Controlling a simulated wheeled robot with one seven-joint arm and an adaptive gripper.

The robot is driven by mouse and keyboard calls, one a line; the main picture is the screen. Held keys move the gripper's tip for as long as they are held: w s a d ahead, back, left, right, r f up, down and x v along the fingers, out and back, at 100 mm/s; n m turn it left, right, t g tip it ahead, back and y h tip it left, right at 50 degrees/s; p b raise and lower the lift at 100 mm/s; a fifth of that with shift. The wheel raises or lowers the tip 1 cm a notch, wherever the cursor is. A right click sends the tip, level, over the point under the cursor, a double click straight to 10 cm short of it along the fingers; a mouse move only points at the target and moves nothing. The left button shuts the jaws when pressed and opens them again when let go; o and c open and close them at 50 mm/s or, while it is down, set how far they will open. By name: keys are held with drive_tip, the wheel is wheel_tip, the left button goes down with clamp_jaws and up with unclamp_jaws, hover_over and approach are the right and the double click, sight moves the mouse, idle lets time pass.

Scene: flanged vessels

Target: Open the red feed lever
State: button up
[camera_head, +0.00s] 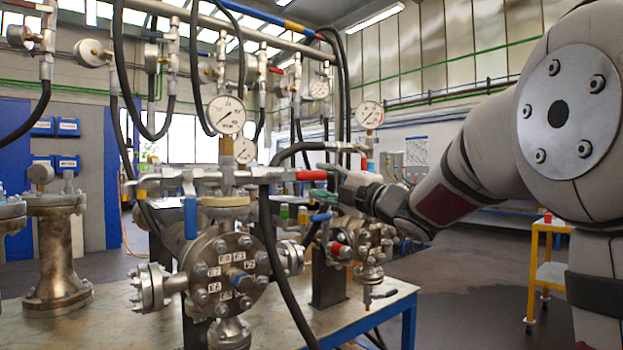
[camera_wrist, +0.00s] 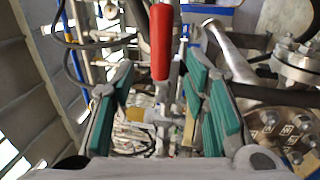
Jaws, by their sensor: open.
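The red feed lever (camera_head: 311,175) is a red-sleeved handle on the fittings above the large flanged vessel (camera_head: 225,262). In the head view it points right, towards my gripper (camera_head: 332,183), whose green-padded fingertips are close to its red end. In the wrist view the red lever (camera_wrist: 160,42) stands upright at the upper middle, in line with the gap between the open fingers of my gripper (camera_wrist: 163,80). Its metal stem runs down towards a brass-coloured fitting. The jaws are not closed on it. Whether a finger touches it, I cannot tell.
Black hoses (camera_head: 268,235) hang around the vessel. A blue handle (camera_head: 190,218) and a smaller flanged vessel (camera_head: 362,240) with short coloured handles are close by. Pressure gauges (camera_head: 227,114) stand above. A yellow cart (camera_head: 547,272) stands at the right on open floor.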

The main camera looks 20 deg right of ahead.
drive_tip(key=v, duration=0.5)
drive_tip(key=shift+s+f, duration=0.1)
drive_tip(key=shift+s, duration=0.05)
